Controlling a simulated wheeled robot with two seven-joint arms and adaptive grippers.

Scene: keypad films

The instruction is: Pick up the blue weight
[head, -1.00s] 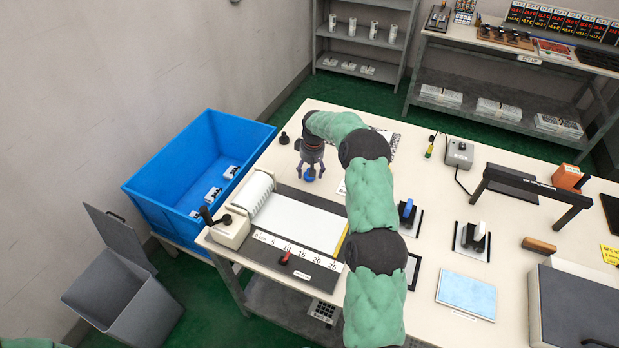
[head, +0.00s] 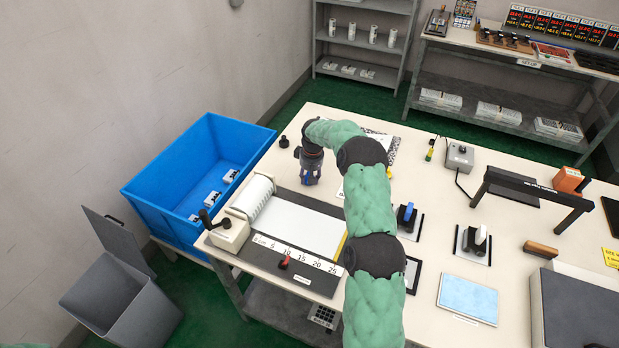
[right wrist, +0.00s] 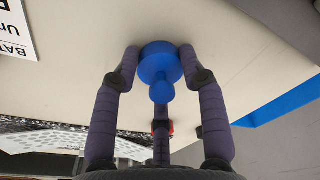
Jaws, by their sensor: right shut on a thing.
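The blue weight (right wrist: 160,62) is a round disc with a small knob, and it shows between the fingers in the right wrist view. My right gripper (right wrist: 158,62) is shut on it, with finger pads against its sides. In the head view my right gripper (head: 310,180) points down at the table's left back part, and its fingers mostly hide the weight. I cannot tell whether the weight touches the table. My left gripper is not in view.
A small black weight (head: 284,142) stands just left of the gripper. A roll-fed board with a ruler (head: 298,257) lies in front. A blue crate (head: 165,170) stands left of the table (head: 420,330). A blue-handled stamp (head: 407,213) stands to the right.

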